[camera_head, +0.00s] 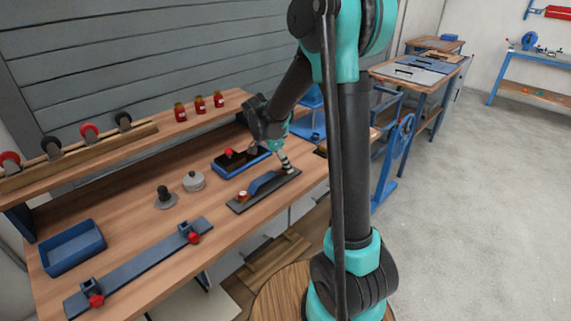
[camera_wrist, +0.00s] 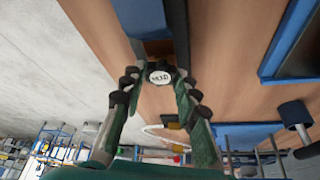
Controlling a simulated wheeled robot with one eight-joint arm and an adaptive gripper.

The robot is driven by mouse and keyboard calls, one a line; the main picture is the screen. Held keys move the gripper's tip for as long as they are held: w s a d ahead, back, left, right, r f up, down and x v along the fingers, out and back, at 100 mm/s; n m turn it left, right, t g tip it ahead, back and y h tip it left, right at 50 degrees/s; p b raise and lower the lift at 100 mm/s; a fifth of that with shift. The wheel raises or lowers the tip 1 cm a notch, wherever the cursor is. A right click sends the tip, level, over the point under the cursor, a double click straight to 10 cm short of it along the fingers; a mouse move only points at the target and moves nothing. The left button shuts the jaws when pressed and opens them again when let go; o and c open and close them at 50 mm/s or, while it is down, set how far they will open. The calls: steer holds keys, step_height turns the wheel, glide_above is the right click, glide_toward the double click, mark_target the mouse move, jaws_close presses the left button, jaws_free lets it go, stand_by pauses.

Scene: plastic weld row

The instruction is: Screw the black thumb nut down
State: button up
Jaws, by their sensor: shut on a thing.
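My gripper (camera_head: 286,166) is at the right end of a dark flat plate (camera_head: 238,207) on the wooden bench, with its fingers pointing down. A blue clamp bar (camera_head: 265,183) lies along this plate. In the wrist view my gripper (camera_wrist: 159,84) is closed with a fingertip on each side of a small round piece, the thumb nut (camera_wrist: 159,77). Its pale top carries dark marks, too small to read. The nut's black sides are mostly hidden by the fingertips. In the head view the fingers hide the nut.
A blue tray with a dark inside (camera_head: 226,172) stands close behind the plate. A black knob on a disc (camera_head: 163,197), a pale round tin (camera_head: 194,181), a blue bin (camera_head: 72,248) and a long bar with red knobs (camera_head: 140,267) lie left. Red jars (camera_head: 200,104) line the shelf.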

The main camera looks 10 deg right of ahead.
steer(key=m+g, duration=0.1)
steer(key=m, duration=0.3)
steer(key=shift+w+g, duration=0.1)
steer(key=shift+g, duration=0.3)
steer(key=m, duration=0.2)
steer(key=m+g, duration=0.1)
steer(key=m, duration=0.1)
steer(key=shift+d+g, duration=0.15)
steer(key=shift+g, duration=0.15)
steer(key=m, duration=0.2)
steer(key=m+g+y, duration=0.1)
steer(key=m, duration=0.1)
steer(key=shift+m+y, duration=0.3)
steer(key=m, duration=0.2)
steer(key=m+g+y, duration=0.1)
steer(key=m, duration=0.1)
steer(key=shift+m+y, duration=0.3)
steer(key=shift+m, duration=0.1)
steer(key=o, duration=1.1)
steer(key=shift+w, duration=0.1)
